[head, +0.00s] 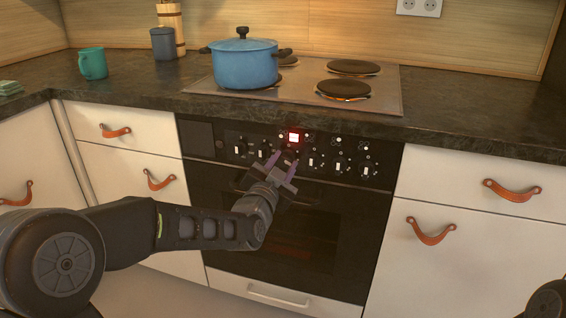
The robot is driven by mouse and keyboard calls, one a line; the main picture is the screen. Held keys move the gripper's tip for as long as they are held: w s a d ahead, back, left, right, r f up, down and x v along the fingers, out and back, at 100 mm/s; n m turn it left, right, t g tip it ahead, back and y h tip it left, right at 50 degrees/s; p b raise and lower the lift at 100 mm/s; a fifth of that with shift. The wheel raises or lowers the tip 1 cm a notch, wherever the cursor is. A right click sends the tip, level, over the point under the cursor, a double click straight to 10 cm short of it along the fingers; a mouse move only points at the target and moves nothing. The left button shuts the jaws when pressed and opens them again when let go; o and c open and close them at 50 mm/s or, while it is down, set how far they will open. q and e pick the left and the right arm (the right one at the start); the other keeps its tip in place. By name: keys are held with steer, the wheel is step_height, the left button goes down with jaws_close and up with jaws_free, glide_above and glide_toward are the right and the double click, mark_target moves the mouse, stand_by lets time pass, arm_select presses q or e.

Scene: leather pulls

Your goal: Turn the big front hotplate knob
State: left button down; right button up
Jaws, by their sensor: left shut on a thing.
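The stove's black control panel (218,143) carries a row of several dark knobs with white marks below the counter edge. More knobs (338,163) are to the right of the gripper. Only a dark piece of my right arm shows at the lower right edge; its gripper is out of view.
A blue pot (244,63) stands on the hob (300,94), with bare hotplates (343,89) beside it. The oven door (225,215) lies below the panel. White drawers with leather pulls (432,232) flank the oven. A teal mug (93,63) stands at the left.

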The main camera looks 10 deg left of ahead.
arm_select(q)
steer(key=m+p, duration=0.2)
steer(key=m, duration=0.4)
steer(key=shift+r, duration=0.1)
steer(key=m+p, duration=0.1)
steer(key=m, duration=0.5)
steer(key=shift+p, duration=0.35)
steer(key=c, duration=1)
jaws_free()
steer(key=s+p, duration=0.1)
steer(key=s, duration=0.6)
steer(key=shift+s+a, duration=0.2)
steer(key=shift+s, duration=0.2)
